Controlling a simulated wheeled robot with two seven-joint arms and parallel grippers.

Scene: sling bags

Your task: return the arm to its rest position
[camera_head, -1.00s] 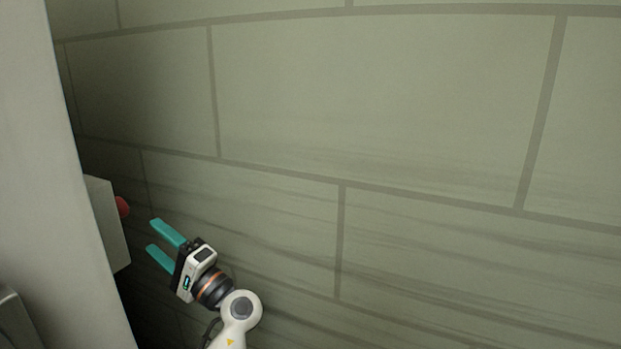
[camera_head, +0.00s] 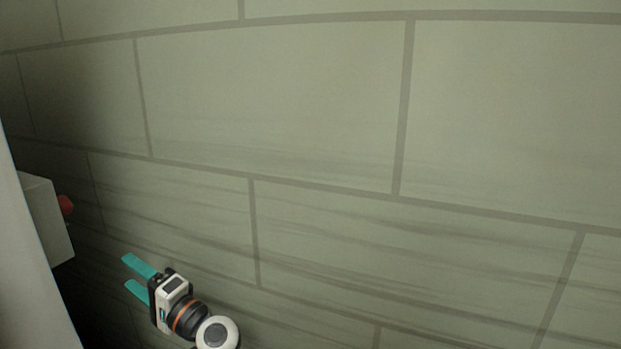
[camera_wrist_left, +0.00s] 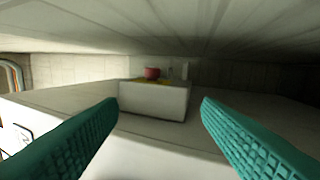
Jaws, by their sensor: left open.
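My left gripper (camera_head: 133,279) shows at the lower left of the head view, with two teal fingers spread apart and nothing between them. Its fingers point up and left. In the left wrist view both teal fingers frame the picture from the sides, and the gap between them (camera_wrist_left: 160,115) is empty. My right gripper is in neither view.
A pale box-like block (camera_head: 45,218) with a red round thing (camera_head: 66,206) stands at the left edge, beyond the fingertips. The wrist view also shows a pale block (camera_wrist_left: 153,101) and a red object (camera_wrist_left: 152,73). A tiled surface (camera_head: 330,230) fills most of the head view.

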